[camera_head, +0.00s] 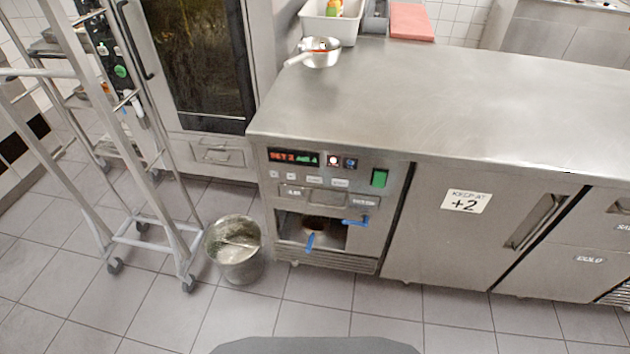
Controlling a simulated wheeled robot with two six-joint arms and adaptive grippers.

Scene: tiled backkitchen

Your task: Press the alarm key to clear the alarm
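A control panel (325,169) sits on the front of the steel unit at the left end of the counter. Its display (293,157) glows with red and green characters. Right of the display are a lit red-and-white indicator (334,161) and a blue one (351,163). Below is a row of several small pale keys (314,180); their labels are too small to read, so I cannot tell which is the alarm key. A green switch (379,178) is at the panel's right. Neither of my grippers is in view.
A metal bucket (236,262) stands on the floor left of the unit, beside a wheeled rack (150,228). A pan (320,58) and white tub (330,28) stand on the steel counter (440,98). The tiled floor before the panel is clear.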

